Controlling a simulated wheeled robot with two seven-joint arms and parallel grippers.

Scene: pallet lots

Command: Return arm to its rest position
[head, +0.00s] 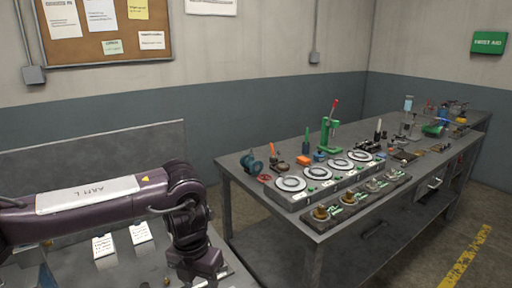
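My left arm (100,205), dark purple with a white label, comes in from the left and bends down at its wrist (190,220) over the near grey table. Its gripper lies at or below the bottom edge of the head view, and its fingers do not show. I cannot see anything held. My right arm and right gripper are not in view.
The near table (225,268) has two white cards (141,232) and small bits on it. To the right, a long workbench (318,236) carries round dials (291,184), a green press (328,135) and several tools. Open floor lies right, with a yellow stripe (466,258).

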